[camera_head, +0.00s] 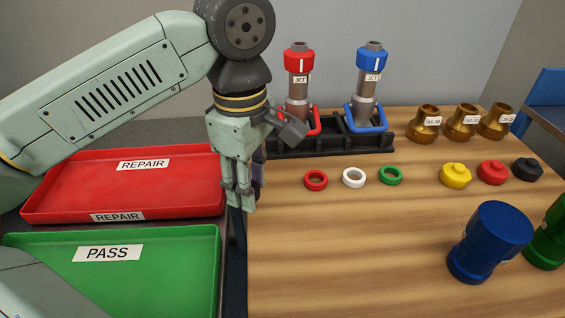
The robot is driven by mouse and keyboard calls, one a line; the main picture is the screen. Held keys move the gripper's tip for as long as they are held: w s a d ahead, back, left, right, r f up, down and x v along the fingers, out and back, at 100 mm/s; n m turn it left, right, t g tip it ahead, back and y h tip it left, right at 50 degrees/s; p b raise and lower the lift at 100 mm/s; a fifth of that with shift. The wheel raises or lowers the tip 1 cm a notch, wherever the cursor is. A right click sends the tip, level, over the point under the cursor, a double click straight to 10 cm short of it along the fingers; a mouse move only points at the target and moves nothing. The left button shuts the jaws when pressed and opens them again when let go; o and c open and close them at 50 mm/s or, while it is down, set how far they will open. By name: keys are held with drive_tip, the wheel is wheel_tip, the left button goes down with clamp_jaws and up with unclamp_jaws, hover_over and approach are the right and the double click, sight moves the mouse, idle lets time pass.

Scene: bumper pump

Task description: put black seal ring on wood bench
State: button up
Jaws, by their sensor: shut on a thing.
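My gripper (240,203) points down over the left edge of the wood bench (380,245), beside the red tray. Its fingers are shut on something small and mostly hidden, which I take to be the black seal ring. The ring's shape cannot be made out, and no black ring shows elsewhere. A dark shape shows just behind the fingers, partly hidden. Red (316,181), white (354,178) and green (391,175) rings lie in a row on the bench, right of my gripper.
A red REPAIR tray (60,205) and green PASS tray (120,285) lie left. A black rack (340,146) holds red and blue jet pumps. Brass parts, coloured caps and blue (490,240) and green bodies stand right. The bench's front middle is clear.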

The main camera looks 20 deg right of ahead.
drive_tip(key=p, duration=0.2)
hover_over(278, 187)
drive_tip(key=shift+s+a+f, duration=0.15)
drive_tip(key=shift+a+f, duration=0.05)
drive_tip(key=shift+f, duration=0.05)
drive_tip(key=f, duration=0.2)
drive_tip(key=shift+w+d+f+p, duration=0.25)
drive_tip(key=shift+f+p, duration=0.1)
drive_tip(key=shift+f, duration=0.5)
drive_tip(key=shift+f, duration=0.15)
drive_tip(key=o, duration=0.8)
wheel_tip(278, 187, up, 12)
drive_tip(key=shift+r+b, duration=0.2)
drive_tip(key=shift+b, duration=0.4)
